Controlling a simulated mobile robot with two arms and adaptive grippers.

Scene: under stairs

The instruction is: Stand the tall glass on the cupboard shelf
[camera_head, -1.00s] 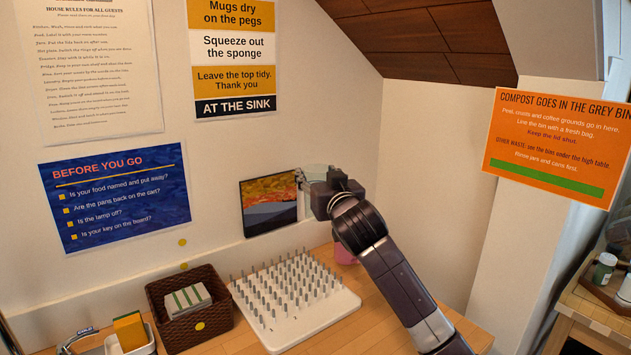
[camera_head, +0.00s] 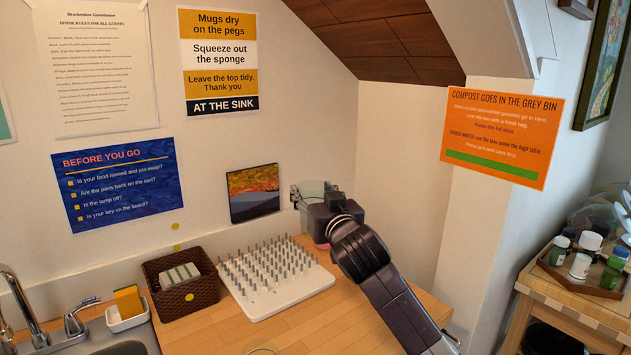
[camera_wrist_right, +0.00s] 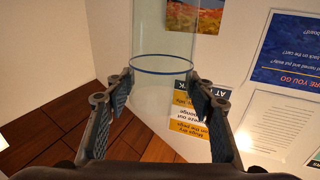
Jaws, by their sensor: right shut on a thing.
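The tall glass (camera_wrist_right: 165,35) is clear, with a blue ring near the end closest to the camera in the right wrist view. My right gripper (camera_wrist_right: 161,88) is shut on it, one finger on each side. In the head view the right gripper (camera_head: 313,197) is above the back right of the wooden counter, near the wall. The glass shows faintly there (camera_head: 316,187), mostly hidden by the gripper. My left gripper is not in view. I see no cupboard shelf in these views.
A white peg rack (camera_head: 300,293) and a brown basket (camera_head: 182,308) stand on the counter (camera_head: 350,325) to the left. A small picture (camera_head: 253,193) leans by the wall. The sloped ceiling (camera_head: 370,40) hangs above. A side table (camera_head: 570,298) with jars stands right.

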